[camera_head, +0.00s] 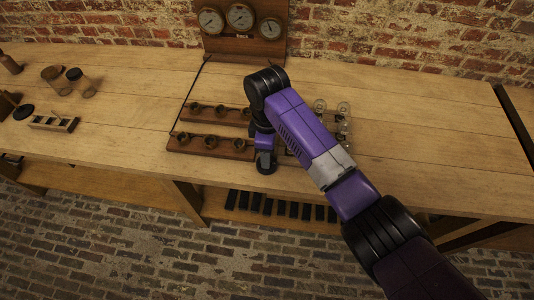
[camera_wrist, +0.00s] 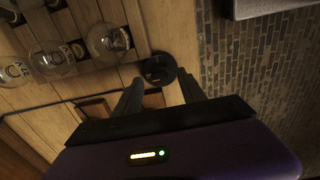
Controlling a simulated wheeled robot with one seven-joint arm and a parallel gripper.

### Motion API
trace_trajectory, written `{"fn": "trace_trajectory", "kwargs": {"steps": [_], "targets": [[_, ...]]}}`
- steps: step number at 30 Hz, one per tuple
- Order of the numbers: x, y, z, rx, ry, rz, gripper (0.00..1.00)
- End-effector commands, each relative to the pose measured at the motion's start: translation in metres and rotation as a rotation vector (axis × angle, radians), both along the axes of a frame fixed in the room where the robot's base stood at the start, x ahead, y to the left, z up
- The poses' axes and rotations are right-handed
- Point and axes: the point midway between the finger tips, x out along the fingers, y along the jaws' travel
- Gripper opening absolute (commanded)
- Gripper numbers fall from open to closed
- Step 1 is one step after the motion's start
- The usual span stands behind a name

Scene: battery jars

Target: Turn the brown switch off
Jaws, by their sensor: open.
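In the wrist view a round black switch base (camera_wrist: 150,79) sits on the wooden bench near its edge. A small brownish part shows on its top, but it is too dark to tell its position. My gripper (camera_wrist: 160,80) is open, with one finger on each side of the round base in the picture and nothing held. I cannot tell whether the fingers touch it.
Glass bulbs (camera_wrist: 108,42) stand close by in the wrist view; some also show right of my arm in the head view (camera_head: 343,108). A wooden board with dark round fittings (camera_head: 210,147) lies to the left. A gauge panel (camera_head: 242,45) stands at the back. The bench's right side is clear.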

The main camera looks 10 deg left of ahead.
Motion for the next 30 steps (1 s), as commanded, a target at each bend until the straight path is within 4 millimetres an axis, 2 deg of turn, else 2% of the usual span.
{"fn": "trace_trajectory", "kwargs": {"steps": [6,12,30], "targets": [[0.001,0.0,0.037,0.002,-0.004,0.001,0.48],[0.0,0.0,0.058,0.002,-0.002,0.001,0.48],[0.0,0.0,0.063,0.001,-0.001,0.0,0.48]]}}
